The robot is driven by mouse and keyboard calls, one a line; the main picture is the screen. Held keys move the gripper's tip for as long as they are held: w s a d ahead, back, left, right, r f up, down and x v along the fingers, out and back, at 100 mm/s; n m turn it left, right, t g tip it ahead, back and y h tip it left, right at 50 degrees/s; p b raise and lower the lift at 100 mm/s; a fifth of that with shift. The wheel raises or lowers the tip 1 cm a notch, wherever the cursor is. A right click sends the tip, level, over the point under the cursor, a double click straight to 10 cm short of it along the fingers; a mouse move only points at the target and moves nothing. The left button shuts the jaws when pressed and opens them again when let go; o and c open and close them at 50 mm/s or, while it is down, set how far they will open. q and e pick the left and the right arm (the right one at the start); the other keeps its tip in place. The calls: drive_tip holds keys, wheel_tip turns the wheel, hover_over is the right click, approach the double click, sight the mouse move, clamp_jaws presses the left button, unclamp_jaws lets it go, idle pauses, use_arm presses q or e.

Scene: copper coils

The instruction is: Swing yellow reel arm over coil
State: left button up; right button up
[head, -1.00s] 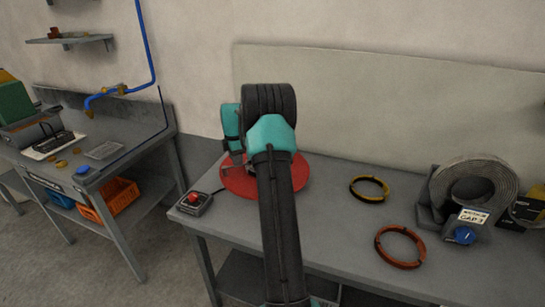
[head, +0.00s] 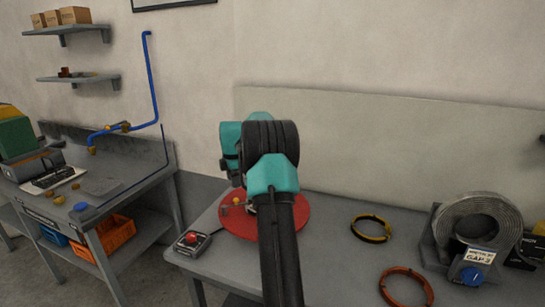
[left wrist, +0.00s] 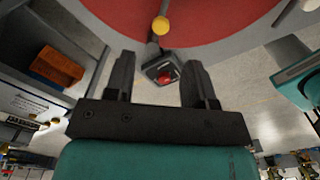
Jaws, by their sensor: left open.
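A flat red reel disc (head: 292,219) lies on the workbench. A small yellow knob (head: 237,200) shows at the disc's left side; in the left wrist view the knob (left wrist: 160,25) sits on a thin dark arm (left wrist: 153,47) in front of the red disc (left wrist: 215,18). My left gripper (left wrist: 158,64) is open and empty, the knob apart from its fingertips and beyond them. In the head view my left arm hides most of this gripper and part of the disc. A yellow-and-black coil (head: 358,236) and an orange coil (head: 389,293) lie to the right. My right gripper is out of view.
A box with a red button (head: 192,242) stands at the bench's left front; it also shows between the fingers in the left wrist view (left wrist: 151,71). A grey roll (head: 461,210) in a holder stands at the right. Bench space between disc and coils is clear.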

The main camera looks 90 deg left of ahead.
use_arm(q)
wheel_tip(320, 180, up, 9)
drive_tip(key=shift+r, duration=0.15)
idle(0.5)
